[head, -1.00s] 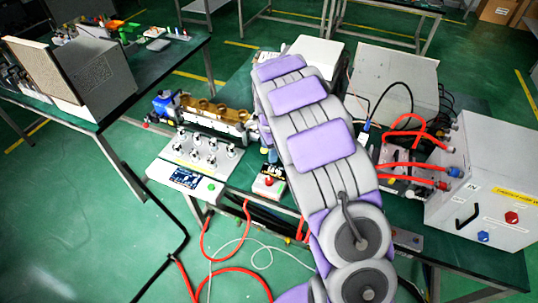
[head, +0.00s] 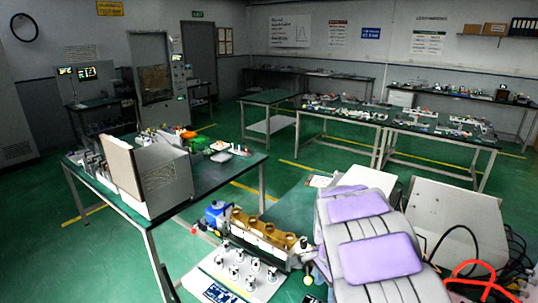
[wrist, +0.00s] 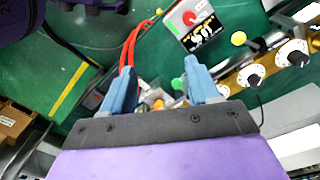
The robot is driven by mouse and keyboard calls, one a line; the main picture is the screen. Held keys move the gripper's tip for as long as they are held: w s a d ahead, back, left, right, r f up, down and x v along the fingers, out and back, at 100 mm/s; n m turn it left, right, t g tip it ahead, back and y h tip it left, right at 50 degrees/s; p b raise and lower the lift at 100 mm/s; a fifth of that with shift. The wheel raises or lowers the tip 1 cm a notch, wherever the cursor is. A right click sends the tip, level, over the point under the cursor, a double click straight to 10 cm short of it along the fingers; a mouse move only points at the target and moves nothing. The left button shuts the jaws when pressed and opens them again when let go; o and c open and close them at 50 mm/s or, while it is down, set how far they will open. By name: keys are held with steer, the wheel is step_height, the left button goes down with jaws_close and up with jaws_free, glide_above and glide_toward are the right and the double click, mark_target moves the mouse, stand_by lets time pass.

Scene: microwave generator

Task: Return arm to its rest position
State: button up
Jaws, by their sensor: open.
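My arm, with grey and purple covers, reaches out over the workbench in the lower right of the head view. My gripper shows in the wrist view (wrist: 160,90), with two blue fingers spread apart and nothing between them. In the head view the gripper is hidden behind the arm. In the wrist view a small box with a red button (wrist: 190,18) lies beyond the fingertips. Red hoses (wrist: 130,50) run close to the left finger.
A brass-coloured assembly (head: 262,232) and a panel of knobs (head: 238,270) stand left of my arm. A grey cabinet (head: 445,215) and red hoses (head: 470,275) are to its right. Another bench (head: 215,180) with a metal box (head: 160,178) is at left. Green floor (head: 50,250) is clear at far left.

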steer(key=s+r+n, duration=0.2)
steer(key=s+n, duration=0.2)
steer(key=s, duration=0.8)
steer(key=s+a+r+n+g, duration=0.1)
steer(key=s+r+n, duration=0.2)
steer(key=s, duration=0.8)
steer(key=s+a+r+n, duration=0.1)
steer(key=s+r+n, duration=0.2)
steer(key=s, duration=0.9)
steer(key=n, duration=0.3)
steer(key=shift+s+n+g+b, duration=0.3)
steer(key=shift+s+n+b, duration=0.05)
steer(key=shift+n, duration=0.05)
